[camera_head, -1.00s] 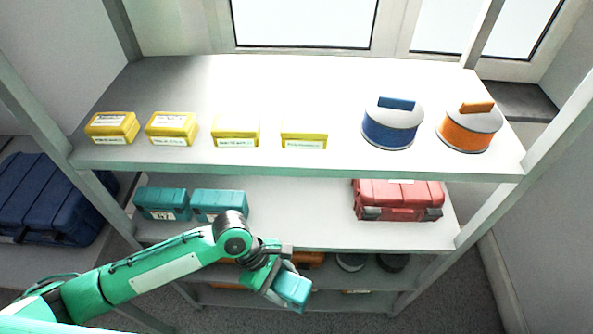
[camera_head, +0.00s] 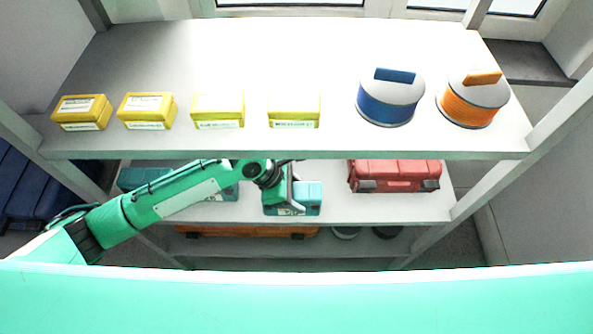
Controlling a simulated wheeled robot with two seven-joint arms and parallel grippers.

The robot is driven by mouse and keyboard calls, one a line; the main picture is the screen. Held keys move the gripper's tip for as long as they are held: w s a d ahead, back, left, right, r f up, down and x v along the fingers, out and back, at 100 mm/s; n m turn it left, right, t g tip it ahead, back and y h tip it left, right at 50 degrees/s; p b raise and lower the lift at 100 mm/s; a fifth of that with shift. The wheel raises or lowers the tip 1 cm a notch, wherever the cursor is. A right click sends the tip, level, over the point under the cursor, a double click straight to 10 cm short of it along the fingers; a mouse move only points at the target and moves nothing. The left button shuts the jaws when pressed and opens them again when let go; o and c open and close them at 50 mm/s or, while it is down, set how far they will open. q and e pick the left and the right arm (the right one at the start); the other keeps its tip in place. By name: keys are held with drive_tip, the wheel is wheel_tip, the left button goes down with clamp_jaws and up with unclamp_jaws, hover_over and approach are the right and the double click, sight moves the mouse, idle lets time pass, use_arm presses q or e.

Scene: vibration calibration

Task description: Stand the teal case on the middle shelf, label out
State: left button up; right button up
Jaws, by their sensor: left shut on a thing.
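The teal case (camera_head: 309,197) is at the middle shelf (camera_head: 400,209), between the other teal cases and the red case. My left gripper (camera_head: 290,200) is shut on it, at its left and front. The case looks upright, and a patch of pale label shows low on its front, partly behind the gripper. I cannot tell whether its base touches the shelf. My right gripper is out of view.
Two teal cases (camera_head: 137,179) stand at the left of the middle shelf, partly behind my arm. A red case (camera_head: 394,175) stands to the right. Yellow boxes (camera_head: 218,110), a blue drum (camera_head: 390,101) and an orange drum (camera_head: 472,102) are on the top shelf, whose front edge overhangs.

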use_arm(q)
drive_tip(key=w, duration=0.2)
drive_tip(key=shift+w, duration=0.4)
drive_tip(key=w, duration=0.1)
drive_tip(key=w+p, duration=0.1)
drive_tip(key=w, duration=0.1)
drive_tip(key=shift+w+f, duration=0.15)
drive_tip(key=shift+f, duration=0.5)
drive_tip(key=o, duration=1.3)
drive_tip(key=shift+f, duration=0.2)
